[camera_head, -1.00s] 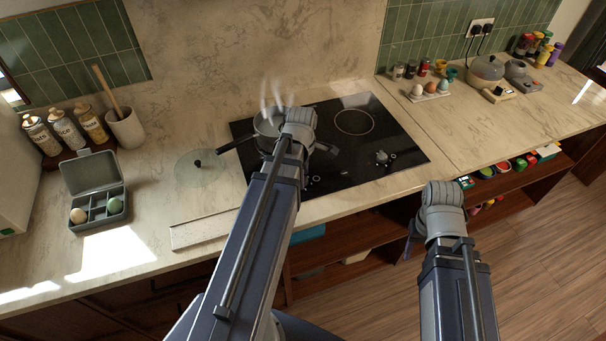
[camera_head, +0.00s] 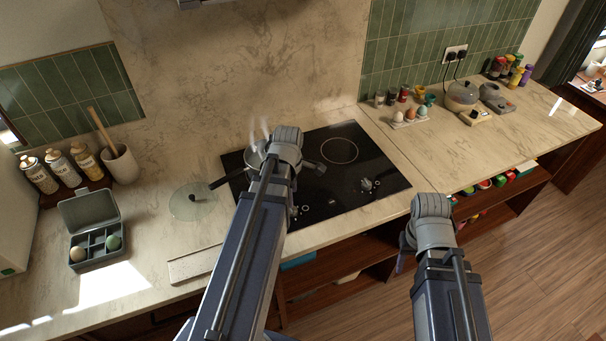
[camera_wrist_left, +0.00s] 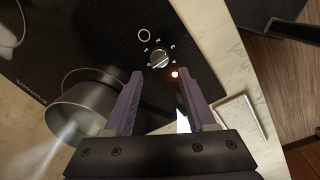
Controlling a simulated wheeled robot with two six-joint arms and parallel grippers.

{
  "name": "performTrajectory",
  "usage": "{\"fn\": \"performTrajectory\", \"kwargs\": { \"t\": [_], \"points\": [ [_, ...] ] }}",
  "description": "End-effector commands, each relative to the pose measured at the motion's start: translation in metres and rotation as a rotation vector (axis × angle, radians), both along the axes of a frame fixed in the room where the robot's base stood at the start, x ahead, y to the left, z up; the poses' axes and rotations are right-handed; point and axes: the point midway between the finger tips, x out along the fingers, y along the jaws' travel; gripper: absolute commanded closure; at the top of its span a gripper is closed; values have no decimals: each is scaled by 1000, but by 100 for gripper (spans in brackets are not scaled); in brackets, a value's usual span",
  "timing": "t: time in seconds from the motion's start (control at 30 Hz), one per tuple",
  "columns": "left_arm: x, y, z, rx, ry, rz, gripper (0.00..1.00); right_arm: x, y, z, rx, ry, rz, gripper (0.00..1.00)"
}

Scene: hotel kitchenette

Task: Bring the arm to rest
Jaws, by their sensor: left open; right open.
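My left arm reaches over the black cooktop (camera_head: 335,190), and its wrist hides most of the gripper in the head view. In the left wrist view my left gripper (camera_wrist_left: 160,75) is open, its two purple fingers apart with nothing between them.
A steaming pot (camera_head: 254,160) stands on the cooktop beside my left wrist; it also shows in the left wrist view (camera_wrist_left: 85,110). A glass lid (camera_head: 192,203) lies to its left. A tray with eggs (camera_head: 409,118) stands at the right.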

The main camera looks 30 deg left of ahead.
Motion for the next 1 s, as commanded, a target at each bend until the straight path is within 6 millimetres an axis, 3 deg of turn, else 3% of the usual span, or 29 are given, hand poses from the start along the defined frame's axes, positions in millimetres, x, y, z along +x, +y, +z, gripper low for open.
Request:
{"fn": "performTrajectory", "kwargs": {
  "t": [0.2,0.33,0.47,0.7,0.8,1.0],
  "points": [
    [0,-3,-1,1,1,-18,44,0,0,-1,0,0,0,50],
    [-1,-30,-6,14,18,-203,44,0,0,-6,0,0,0,50],
    [-8,-83,-14,40,51,-609,44,0,0,-14,0,0,-1,50],
    [-37,-181,-28,83,125,-1447,44,0,0,-28,0,0,-1,50],
    [-51,-210,-33,91,151,-1734,44,0,0,-33,0,0,-1,50],
    [-70,-242,-37,100,188,-2096,44,0,0,-37,0,0,-2,50]
  ]
}}
